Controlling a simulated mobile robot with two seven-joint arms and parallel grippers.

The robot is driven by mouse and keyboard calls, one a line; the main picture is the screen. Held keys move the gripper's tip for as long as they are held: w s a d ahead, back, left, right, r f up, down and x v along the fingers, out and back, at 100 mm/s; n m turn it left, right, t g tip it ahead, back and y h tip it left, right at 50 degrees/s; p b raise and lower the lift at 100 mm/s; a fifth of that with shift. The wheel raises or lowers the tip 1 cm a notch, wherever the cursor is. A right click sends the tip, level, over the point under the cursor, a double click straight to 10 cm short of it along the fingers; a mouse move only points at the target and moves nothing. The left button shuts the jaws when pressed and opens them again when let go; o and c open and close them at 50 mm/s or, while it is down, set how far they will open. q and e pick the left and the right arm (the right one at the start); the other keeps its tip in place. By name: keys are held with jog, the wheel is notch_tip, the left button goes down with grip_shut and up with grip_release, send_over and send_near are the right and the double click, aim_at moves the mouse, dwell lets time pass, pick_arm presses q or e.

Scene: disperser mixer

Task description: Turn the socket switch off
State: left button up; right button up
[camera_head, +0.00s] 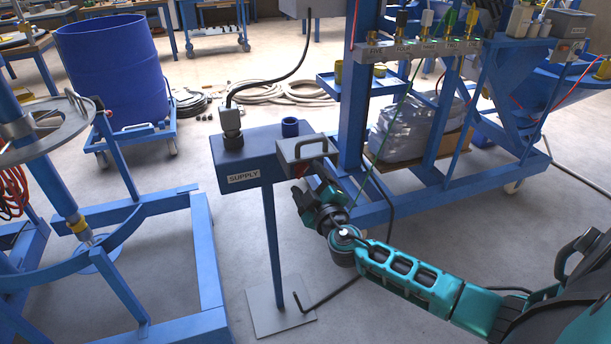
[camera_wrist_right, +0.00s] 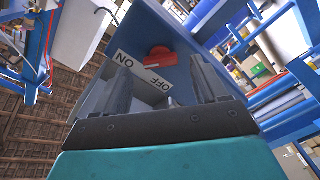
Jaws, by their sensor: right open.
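The blue SUPPLY box (camera_head: 235,158) stands on a post. A grey socket unit with a handle-like frame (camera_head: 300,148) is at its right end. In the right wrist view a red switch (camera_wrist_right: 160,56) sits on the unit, beside a white plate marked ON and OFF (camera_wrist_right: 143,72). My right gripper (camera_head: 308,178) is close to the right end of the box. In the wrist view its two fingers (camera_wrist_right: 163,85) are apart, with the switch showing between them; I cannot tell whether they touch it. My left gripper is not in view.
A blue frame with a round metal plate (camera_head: 45,130) is at left. A blue rack (camera_head: 350,110) stands behind my right gripper. The floor around the post base (camera_head: 280,310) is mostly clear, apart from a black cable.

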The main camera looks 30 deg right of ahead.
aim_at(302, 170)
jog(key=shift+x, duration=1.2)
jog(key=shift+c, duration=0.2)
jog(key=shift+c, duration=0.7)
jog(key=c, duration=0.9)
